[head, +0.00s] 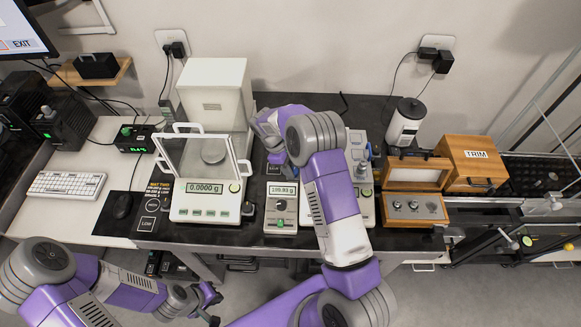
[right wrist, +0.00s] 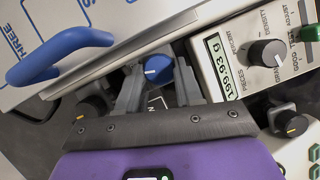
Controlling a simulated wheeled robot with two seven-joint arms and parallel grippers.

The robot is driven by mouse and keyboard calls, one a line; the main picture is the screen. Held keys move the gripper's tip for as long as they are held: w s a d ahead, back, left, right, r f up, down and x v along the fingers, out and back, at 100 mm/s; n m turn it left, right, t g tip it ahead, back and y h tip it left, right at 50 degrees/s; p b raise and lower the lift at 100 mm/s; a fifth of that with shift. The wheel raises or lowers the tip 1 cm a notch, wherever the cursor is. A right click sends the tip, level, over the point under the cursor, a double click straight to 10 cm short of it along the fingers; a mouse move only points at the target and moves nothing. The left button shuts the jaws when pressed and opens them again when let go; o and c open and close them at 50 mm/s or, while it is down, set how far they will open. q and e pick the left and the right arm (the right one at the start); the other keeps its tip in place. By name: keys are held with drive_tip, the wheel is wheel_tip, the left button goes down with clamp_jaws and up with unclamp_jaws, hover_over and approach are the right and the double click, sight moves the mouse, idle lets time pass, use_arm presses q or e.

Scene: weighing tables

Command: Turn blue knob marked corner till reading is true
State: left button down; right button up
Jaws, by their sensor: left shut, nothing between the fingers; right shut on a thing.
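The blue knob (right wrist: 158,69) shows in the right wrist view between the two grey fingers of my right gripper (right wrist: 158,88), which is shut on it. A pale mark shows on the knob's face. Beside it is the compact balance (right wrist: 222,50), whose display (right wrist: 221,67) reads about 199.93. In the head view the balance's display (head: 283,190) is also lit, and my right gripper (head: 277,157) is behind it, partly hidden by my arm; the blue knob is hidden there. My left gripper (head: 210,302) is shut and empty, low in front of the table.
Black corner knobs (right wrist: 95,105) and (right wrist: 290,123) sit near my right gripper. A blue handle (right wrist: 60,52) on a pale panel is close on its left. The glass-fronted balance (head: 205,213) reads 0.0000 g.

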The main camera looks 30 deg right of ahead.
drive_tip(key=o, duration=0.8)
drive_tip(key=shift+c, duration=0.2)
drive_tip(key=shift+r, duration=0.1)
drive_tip(key=v, duration=0.7)
drive_tip(key=shift+r+p, duration=0.25)
drive_tip(key=shift+p, duration=0.15)
